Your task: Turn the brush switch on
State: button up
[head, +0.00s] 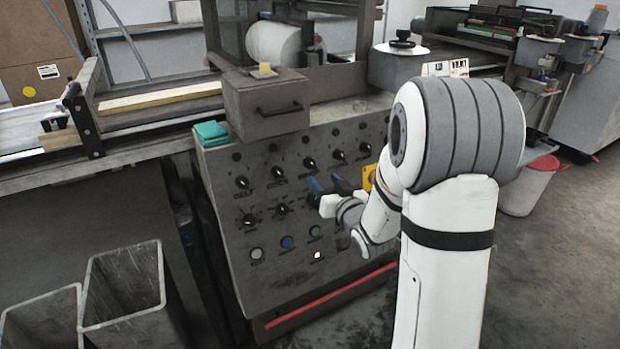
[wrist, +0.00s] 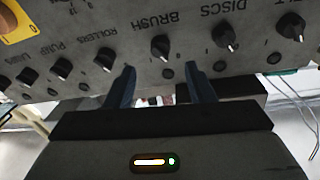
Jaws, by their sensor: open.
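The brush switch is a round black knob with a pale pointer mark, on the slanted grey control panel. In the wrist view the brush switch (wrist: 160,47) sits by the upside-down word BRUSH, beyond and between my fingertips. In the head view the brush switch (head: 309,162) appears to be the third knob in its row, just above my fingers. My gripper (head: 327,187) is open, with its two blue fingers pointing at the panel. In the wrist view my gripper (wrist: 163,78) has nothing between its fingers, which look apart from the knob.
Neighbouring knobs are close: the DISCS knob (wrist: 226,37) and the ROLLERS knob (wrist: 104,60). Coloured buttons, including a green one (head: 315,232), line the lower panel. A yellow plate (head: 369,177) sits right of my gripper. A red bar (head: 330,296) runs along the panel's bottom.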

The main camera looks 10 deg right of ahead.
aim_at(313, 167)
jog(key=x, duration=0.7)
jog(key=shift+b, duration=0.35)
jog(key=shift+c, duration=0.4)
